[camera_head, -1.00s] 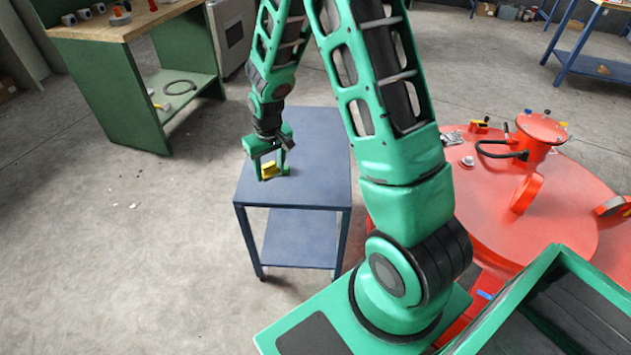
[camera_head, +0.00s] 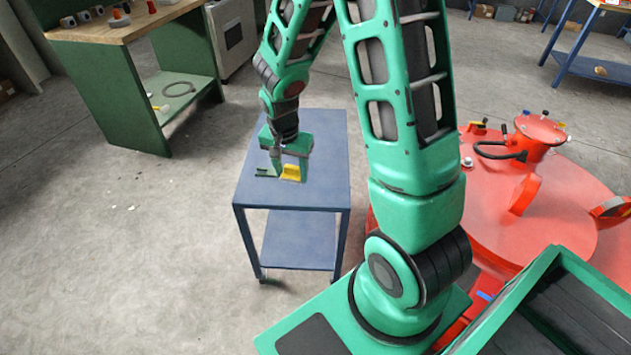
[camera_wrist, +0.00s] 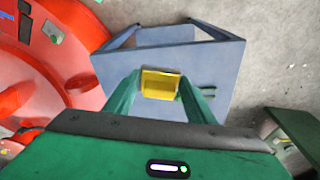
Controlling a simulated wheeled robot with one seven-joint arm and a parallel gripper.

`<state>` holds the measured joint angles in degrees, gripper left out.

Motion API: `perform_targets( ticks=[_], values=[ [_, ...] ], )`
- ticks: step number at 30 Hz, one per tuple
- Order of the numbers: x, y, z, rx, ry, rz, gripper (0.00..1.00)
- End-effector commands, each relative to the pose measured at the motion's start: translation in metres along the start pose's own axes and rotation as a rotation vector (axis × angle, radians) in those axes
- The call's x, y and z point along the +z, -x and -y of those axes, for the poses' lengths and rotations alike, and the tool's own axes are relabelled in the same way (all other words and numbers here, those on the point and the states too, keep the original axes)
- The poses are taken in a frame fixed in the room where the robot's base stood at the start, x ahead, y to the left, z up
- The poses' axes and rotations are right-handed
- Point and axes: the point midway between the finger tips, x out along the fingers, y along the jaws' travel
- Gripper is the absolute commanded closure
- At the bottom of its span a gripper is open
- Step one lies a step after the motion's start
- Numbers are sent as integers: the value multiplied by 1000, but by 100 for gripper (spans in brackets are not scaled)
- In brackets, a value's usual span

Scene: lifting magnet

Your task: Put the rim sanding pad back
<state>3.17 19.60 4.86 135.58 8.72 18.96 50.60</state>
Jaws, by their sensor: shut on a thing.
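The rim sanding pad, a yellow block (camera_head: 291,172), is between the fingertips of my gripper (camera_head: 289,170), which is shut on it. In the head view my gripper hangs over the blue cart (camera_head: 328,155). In the wrist view the yellow block (camera_wrist: 160,83) shows between the two green fingers, with the cart's blue top (camera_wrist: 120,65) behind it. I cannot tell whether the block touches the cart top or is held just above it.
A small dark thing (camera_wrist: 212,88) shows on the cart top. A large red round body (camera_head: 485,215) with fittings stands right of the cart. A green workbench (camera_head: 125,85) is at the upper left. Bare floor lies left of the cart.

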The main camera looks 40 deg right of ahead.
Motion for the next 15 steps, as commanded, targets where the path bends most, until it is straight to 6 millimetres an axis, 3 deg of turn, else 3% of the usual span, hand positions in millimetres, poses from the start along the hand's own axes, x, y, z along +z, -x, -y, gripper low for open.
perform_targets(
  ticks=[15],
  values=[
    [-74, -68, -44, 1, 0, 1, 78]
  ],
)
